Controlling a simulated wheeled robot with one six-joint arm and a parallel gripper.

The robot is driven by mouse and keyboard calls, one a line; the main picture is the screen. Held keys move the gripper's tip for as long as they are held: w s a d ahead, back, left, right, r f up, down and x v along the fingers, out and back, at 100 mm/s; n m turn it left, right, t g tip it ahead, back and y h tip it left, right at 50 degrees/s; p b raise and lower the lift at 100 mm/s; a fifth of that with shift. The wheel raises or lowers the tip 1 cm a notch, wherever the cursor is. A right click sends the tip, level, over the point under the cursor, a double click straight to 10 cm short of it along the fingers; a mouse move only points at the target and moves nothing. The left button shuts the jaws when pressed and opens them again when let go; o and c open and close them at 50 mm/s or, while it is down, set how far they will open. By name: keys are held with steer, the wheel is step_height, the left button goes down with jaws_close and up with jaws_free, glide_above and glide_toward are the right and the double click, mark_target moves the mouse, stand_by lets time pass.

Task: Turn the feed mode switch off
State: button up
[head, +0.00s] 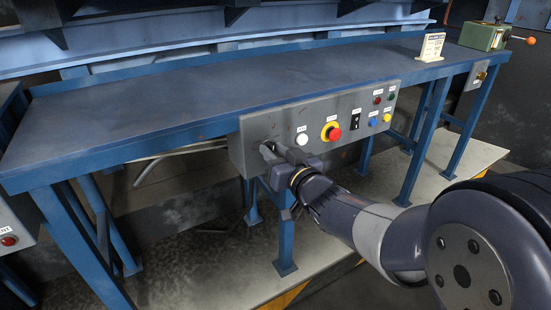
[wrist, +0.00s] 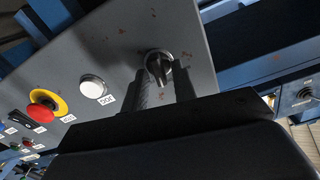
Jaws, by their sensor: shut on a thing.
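A black rotary switch (wrist: 158,66) sits at the left end of the grey control panel (head: 250,153), under the front edge of the blue table. I take it to be the feed mode switch; I cannot read its label. My gripper (head: 269,150) reaches the panel from the front and is shut on this switch. In the wrist view, the two dark fingers of my gripper (wrist: 162,80) stand on either side of the knob. In the head view, the gripper hides most of the switch, and its exact setting is hard to tell.
Right of the gripper, the panel carries a white button (head: 302,139), a red emergency button (head: 334,134) on yellow, a black rocker switch (head: 356,122) and several small coloured buttons. The blue table top (head: 220,93) is above. A green box (head: 483,37) with an orange-tipped lever stands far right.

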steer(key=shift+f+n+b, duration=0.15)
steer(key=shift+n+b, duration=0.2)
steer(key=shift+n, duration=0.35)
steer(key=o, duration=0.6)
steer(key=shift+o, duration=0.2)
steer(key=p+v, duration=0.2)
steer(key=v, duration=0.8)
steer(key=shift+s+d, duration=0.15)
steer(key=shift+s, duration=0.2)
